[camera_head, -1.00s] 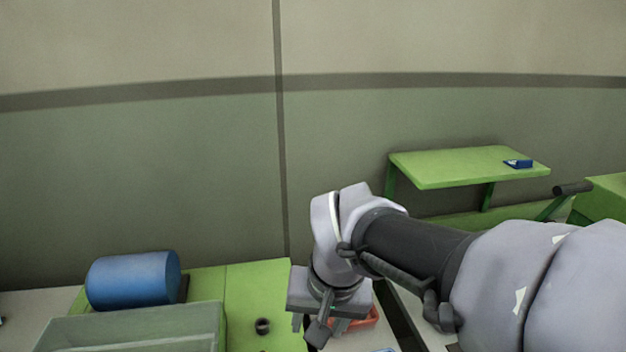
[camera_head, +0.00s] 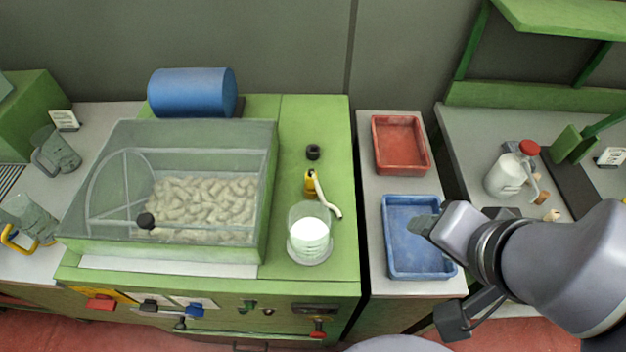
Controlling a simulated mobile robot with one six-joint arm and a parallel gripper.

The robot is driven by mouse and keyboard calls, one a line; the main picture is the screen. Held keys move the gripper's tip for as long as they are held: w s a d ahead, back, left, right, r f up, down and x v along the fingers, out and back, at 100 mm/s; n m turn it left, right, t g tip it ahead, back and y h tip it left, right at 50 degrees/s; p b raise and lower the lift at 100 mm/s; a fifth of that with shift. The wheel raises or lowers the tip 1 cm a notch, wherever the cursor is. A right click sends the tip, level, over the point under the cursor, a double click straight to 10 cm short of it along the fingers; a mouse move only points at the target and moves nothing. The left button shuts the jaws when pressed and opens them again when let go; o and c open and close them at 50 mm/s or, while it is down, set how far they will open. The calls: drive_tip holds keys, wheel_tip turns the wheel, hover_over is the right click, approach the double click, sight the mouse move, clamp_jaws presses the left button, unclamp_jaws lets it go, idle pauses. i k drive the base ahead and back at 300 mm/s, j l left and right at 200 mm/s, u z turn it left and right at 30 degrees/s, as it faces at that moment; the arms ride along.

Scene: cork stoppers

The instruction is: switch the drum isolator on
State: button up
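The green drum machine (camera_head: 340,220) has a clear-lidded chamber (camera_head: 215,140) full of cork stoppers (camera_head: 205,205). On its front panel are a red handle on a yellow plate (camera_head: 100,303), a black handle (camera_head: 148,306) and a blue handle (camera_head: 195,310), side by side. A red knob (camera_head: 318,327) sits at the panel's right. I cannot read the labels or tell which one is the isolator, or its position. My gripper (camera_head: 424,226) is over the blue tray, right of the machine and apart from the panel. Its fingers are seen edge-on, so their opening is unclear.
A blue cylinder (camera_head: 192,92) lies behind the chamber. A cup of white liquid (camera_head: 309,236) stands near a curved spout (camera_head: 326,198). A red tray (camera_head: 400,145) and the blue tray (camera_head: 398,262) are to the right.

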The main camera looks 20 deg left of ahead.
sight(103, 303)
drive_tip(key=u, duration=2.85)
drive_tip(key=i+j, duration=0.7)
drive_tip(key=i+l+z, duration=0.05)
